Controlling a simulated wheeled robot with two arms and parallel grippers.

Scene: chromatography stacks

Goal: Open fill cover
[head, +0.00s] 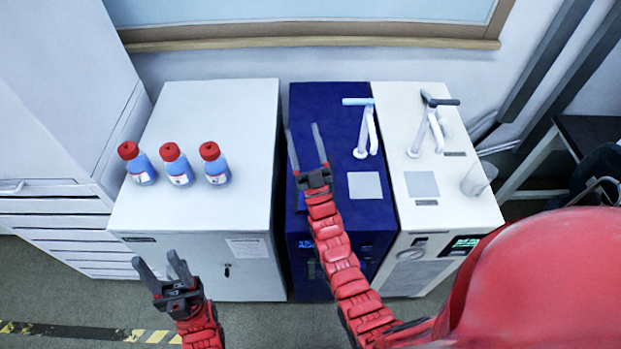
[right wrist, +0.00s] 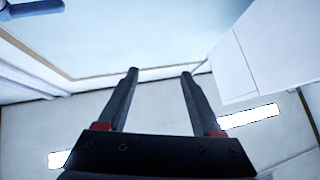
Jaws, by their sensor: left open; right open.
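I cannot tell which part is the fill cover. My right gripper (head: 306,142) is open and empty above the left side of the blue unit, fingers pointing to the back. Its open fingers (right wrist: 160,72) hold nothing in the right wrist view. My left gripper (head: 159,264) is open and empty in front of the white cabinet.
A white cabinet (head: 245,115) on the left bears 3 red-capped bottles (head: 180,165). The cabinet top around the bottles is free.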

